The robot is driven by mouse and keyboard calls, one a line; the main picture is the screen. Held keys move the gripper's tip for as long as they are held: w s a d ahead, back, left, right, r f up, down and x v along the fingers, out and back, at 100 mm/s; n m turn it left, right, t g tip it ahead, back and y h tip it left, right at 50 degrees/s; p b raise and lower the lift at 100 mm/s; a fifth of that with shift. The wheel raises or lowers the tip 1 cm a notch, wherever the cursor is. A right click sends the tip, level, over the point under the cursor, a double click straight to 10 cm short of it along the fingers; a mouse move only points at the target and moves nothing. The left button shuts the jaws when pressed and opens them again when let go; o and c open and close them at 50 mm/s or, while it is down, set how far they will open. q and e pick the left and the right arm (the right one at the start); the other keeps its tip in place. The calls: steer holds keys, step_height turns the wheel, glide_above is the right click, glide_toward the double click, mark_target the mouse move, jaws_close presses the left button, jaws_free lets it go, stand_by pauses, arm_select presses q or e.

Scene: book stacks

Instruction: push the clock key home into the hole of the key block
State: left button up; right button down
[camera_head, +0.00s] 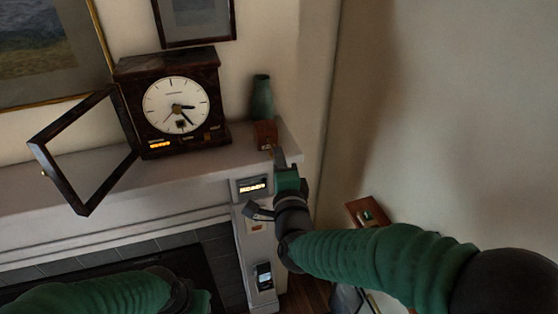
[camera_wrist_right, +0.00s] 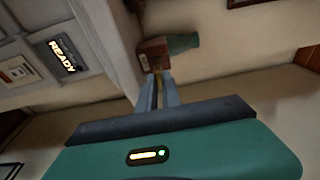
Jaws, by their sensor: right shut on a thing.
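The key block (camera_head: 265,134) is a small reddish-brown block on the right end of the mantel, below a green vase. It also shows in the right wrist view (camera_wrist_right: 150,50), just past my fingertips. My right gripper (camera_head: 279,156) is in front of the block, its fingers nearly together on the clock key. Only a small brass bit of the key (camera_wrist_right: 159,73) shows between the fingertips (camera_wrist_right: 158,88) and the block. I cannot tell how deep the key sits in the hole. My left gripper (camera_head: 199,301) is at the bottom edge, its fingers hidden.
The dark clock (camera_head: 205,134) stands on the mantel (camera_head: 185,172) with its framed glass door (camera_head: 67,187) swung open to the left. The green vase (camera_head: 262,97) is close by the block. A lit panel (camera_head: 252,186) reading READY is on the mantel front, left of my right gripper.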

steer(key=shift+w+a+b, duration=0.15)
steer(key=shift+w+a, duration=0.05)
steer(key=shift+w, duration=0.45)
steer(key=shift+w+a+b, duration=0.2)
steer(key=shift+w+a, duration=0.05)
steer(key=shift+w, duration=0.45)
steer(key=shift+w+a+b, duration=0.15)
steer(key=shift+w+a, duration=0.05)
steer(key=shift+w, duration=0.45)
steer(key=c, duration=1.5)
jaws_free()
steer(key=shift+o, duration=0.2)
steer(key=shift+s, duration=0.1)
steer(key=shift+s+f+b, duration=0.1)
steer(key=shift+s+b, duration=0.25)
steer(key=s+d+b, duration=0.2)
steer(key=s+b, duration=0.2)
steer(key=s, duration=1.1)
steer(key=shift+s+d+b, duration=0.25)
steer(key=shift+s+b, duration=0.05)
